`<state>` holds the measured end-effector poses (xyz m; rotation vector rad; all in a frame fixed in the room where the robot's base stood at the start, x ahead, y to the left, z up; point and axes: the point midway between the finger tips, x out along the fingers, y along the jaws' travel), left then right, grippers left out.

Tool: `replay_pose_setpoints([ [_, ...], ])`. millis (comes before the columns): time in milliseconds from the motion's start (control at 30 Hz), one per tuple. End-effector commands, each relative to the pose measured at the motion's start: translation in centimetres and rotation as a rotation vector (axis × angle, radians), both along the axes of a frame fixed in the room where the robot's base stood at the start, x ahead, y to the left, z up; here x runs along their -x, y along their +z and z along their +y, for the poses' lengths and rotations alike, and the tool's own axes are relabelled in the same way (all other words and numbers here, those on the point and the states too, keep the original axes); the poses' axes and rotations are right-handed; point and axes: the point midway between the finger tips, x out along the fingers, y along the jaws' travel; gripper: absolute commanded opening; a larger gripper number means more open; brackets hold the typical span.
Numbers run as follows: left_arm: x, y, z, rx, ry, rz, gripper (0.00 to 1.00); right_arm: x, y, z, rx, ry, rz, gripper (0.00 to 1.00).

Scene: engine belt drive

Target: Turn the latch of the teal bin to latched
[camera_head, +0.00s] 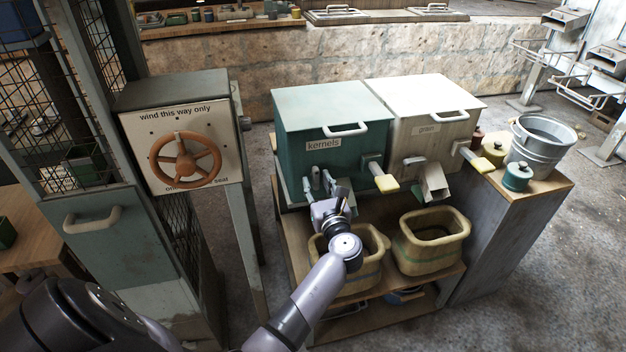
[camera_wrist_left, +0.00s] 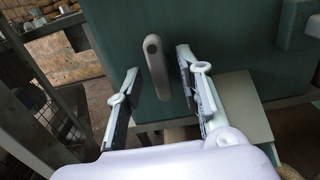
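The teal bin (camera_head: 335,118), labelled "kernels", stands on a wooden stand. Its latch (camera_head: 316,173) looks like a small pale lever low on the left of the front face. In the left wrist view the latch (camera_wrist_left: 157,65) is a rounded, nearly upright bar, tilted slightly, against the teal front (camera_wrist_left: 225,50). My left gripper (camera_head: 320,187) is at the latch. In the left wrist view the gripper (camera_wrist_left: 158,78) is open, with one finger on each side of the bar and visible gaps. My right gripper is not in view.
A cream bin labelled "grain" (camera_head: 430,92) adjoins on the right. Yellow-ended handles (camera_head: 386,183) stick out in front. Two baskets (camera_head: 432,258) sit below. A wheel panel (camera_head: 185,158) stands left. A metal bucket (camera_head: 541,142) and small jars stand right.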

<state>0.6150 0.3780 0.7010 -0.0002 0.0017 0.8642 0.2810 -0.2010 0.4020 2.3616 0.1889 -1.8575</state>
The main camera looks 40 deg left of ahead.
Motion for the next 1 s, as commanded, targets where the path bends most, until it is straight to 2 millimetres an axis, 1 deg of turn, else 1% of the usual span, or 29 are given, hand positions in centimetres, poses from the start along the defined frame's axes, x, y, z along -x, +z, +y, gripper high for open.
replay_pose_setpoints([
  [267, -0.01, 0.03, -0.07, 0.001, 0.0, -0.001, 0.34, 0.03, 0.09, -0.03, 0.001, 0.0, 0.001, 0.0],
  [767, 0.0, 0.01, -0.04, 0.0, 0.0, 0.0, 0.01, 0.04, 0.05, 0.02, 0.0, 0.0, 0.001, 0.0],
  [800, 0.0, 0.01, -0.04, 0.001, 0.0, -0.001, 0.0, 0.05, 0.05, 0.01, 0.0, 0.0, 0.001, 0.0],
  [1000, 0.0, 0.01, -0.04, 0.0, 0.0, 0.0, 0.0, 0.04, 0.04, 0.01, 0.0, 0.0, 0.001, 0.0],
])
